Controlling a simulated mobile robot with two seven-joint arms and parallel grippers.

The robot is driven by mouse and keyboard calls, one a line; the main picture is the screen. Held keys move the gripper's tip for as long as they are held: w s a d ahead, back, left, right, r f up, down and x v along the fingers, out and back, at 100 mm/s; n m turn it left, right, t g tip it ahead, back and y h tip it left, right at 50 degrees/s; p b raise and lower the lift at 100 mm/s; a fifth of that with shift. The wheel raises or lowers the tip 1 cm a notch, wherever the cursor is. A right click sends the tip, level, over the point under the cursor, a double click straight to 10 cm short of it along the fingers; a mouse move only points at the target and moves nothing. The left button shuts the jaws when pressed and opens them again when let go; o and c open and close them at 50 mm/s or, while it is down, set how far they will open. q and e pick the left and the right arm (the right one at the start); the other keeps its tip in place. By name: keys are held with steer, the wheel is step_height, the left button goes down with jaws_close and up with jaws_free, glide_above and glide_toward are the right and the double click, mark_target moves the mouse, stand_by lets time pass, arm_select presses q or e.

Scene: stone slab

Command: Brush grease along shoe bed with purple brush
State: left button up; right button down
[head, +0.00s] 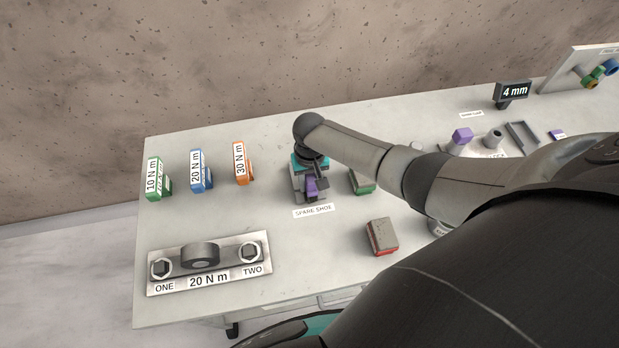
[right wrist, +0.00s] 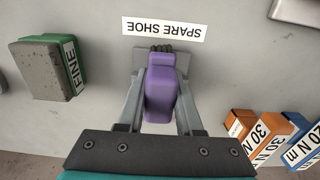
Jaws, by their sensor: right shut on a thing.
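My right gripper (head: 310,184) is shut on the purple brush (right wrist: 161,90), which sits between its two grey fingers in the right wrist view. The brush also shows as a small purple block in the head view (head: 312,188). Its dark bristles (right wrist: 162,48) point toward the "SPARE SHOE" label (right wrist: 164,29). They are over a grey piece (right wrist: 141,57) beside that label, which looks like the shoe; the gripper and brush hide much of it. I cannot tell whether the bristles touch it. My left gripper is not in view.
A green-backed grey block marked "FINE" (right wrist: 45,72) lies close beside the gripper. A red-and-grey block (head: 381,237) is nearer the front. Green (head: 155,180), blue (head: 201,171) and orange (head: 242,163) torque tools stand left. A two-bolt plate (head: 225,256) lies front left.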

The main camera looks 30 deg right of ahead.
steer(key=shift+w, duration=0.1)
stand_by(0.3)
steer(key=shift+w+d+b, duration=0.2)
steer(key=shift+w+b, duration=0.65)
steer(key=shift+w, duration=0.3)
steer(key=shift+r, duration=0.1)
steer(key=shift+s+a+p, duration=0.2)
steer(key=shift+s+p, duration=0.75)
steer(key=shift+p, duration=0.1)
steer(key=shift+s, duration=0.25)
steer(key=shift+w, duration=0.1)
